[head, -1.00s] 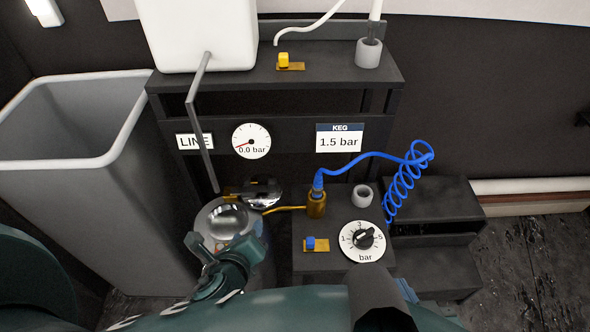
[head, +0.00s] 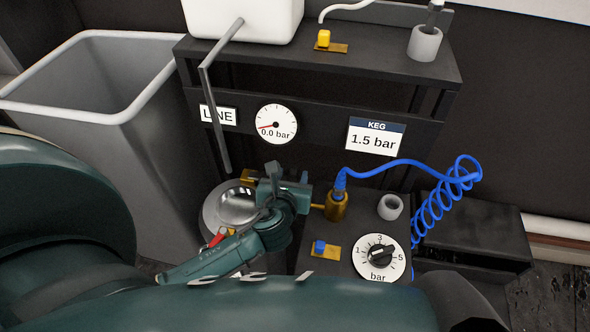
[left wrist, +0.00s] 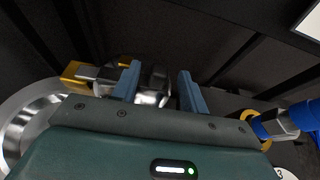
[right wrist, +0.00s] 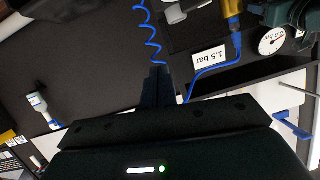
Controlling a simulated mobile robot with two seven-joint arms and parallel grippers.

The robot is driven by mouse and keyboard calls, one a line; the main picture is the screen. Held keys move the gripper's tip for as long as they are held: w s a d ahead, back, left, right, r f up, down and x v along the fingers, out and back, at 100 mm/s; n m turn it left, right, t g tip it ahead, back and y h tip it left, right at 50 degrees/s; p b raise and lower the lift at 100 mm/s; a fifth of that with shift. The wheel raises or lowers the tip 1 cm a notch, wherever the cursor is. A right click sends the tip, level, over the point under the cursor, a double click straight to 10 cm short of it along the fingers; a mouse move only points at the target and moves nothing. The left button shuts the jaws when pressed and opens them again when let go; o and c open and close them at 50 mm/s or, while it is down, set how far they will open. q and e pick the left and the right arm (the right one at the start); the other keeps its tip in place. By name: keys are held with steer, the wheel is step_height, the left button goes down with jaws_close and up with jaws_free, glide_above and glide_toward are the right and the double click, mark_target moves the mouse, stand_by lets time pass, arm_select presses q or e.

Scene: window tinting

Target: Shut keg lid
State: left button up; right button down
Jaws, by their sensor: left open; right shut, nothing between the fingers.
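The silver keg (head: 212,214) stands left of the regulator block, its round opening facing up. Its rim shows at the left of the left wrist view (left wrist: 22,118). A shiny metal piece, apparently the lid (left wrist: 150,82), stands open beside the brass hinge (left wrist: 75,74); in the head view my gripper hides it. My left gripper (head: 278,182) is over the keg's back right side. Its open blue fingers (left wrist: 160,80) are on either side of the shiny piece; contact cannot be told. My right gripper (right wrist: 157,85) is shut and empty, away from the keg.
A brass fitting (head: 336,208) with a blue coiled hose (head: 440,205) is close right of my left gripper. A pressure dial (head: 379,257) and blue switch (head: 320,247) sit in front. A grey tube (head: 216,120) hangs above the keg. A grey bin (head: 130,118) stands left.

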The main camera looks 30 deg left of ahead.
mark_target(293, 173)
arm_select(q)
steer(key=b+x, duration=0.1)
steer(key=x, duration=0.4)
jaws_close()
stand_by(0.4)
